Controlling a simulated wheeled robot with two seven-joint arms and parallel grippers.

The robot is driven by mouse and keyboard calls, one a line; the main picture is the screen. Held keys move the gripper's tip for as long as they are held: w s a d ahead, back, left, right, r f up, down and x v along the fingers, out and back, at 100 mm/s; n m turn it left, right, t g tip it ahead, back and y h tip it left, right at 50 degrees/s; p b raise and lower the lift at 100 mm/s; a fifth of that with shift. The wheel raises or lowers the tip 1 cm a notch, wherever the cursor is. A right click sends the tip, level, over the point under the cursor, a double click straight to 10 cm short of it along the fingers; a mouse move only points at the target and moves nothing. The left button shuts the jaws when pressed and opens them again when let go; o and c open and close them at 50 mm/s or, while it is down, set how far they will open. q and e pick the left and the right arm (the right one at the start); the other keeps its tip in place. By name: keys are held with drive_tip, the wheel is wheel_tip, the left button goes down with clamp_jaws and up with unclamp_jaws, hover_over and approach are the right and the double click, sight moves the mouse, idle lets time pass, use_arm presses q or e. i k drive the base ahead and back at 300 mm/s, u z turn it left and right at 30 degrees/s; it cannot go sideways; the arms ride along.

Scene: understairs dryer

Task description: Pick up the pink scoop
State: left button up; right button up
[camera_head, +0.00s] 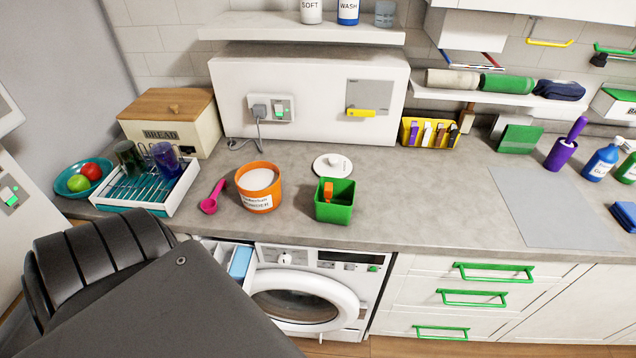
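The pink scoop (212,197) lies on the grey counter, just left of an orange tub of white powder (259,188). Its round bowl is toward the front and its handle points back and to the right. The scoop and the tub appear apart, with a narrow strip of counter between them. A large dark part of my own body fills the lower left of the view. Neither of my grippers shows.
A white dish rack (149,187) with glasses stands left of the scoop. A green bin (335,201) and a white lid (332,163) are right of the tub. An open detergent drawer (240,262) juts out below the counter.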

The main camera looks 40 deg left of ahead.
sight(209, 205)
drive_tip(key=u, duration=2.15)
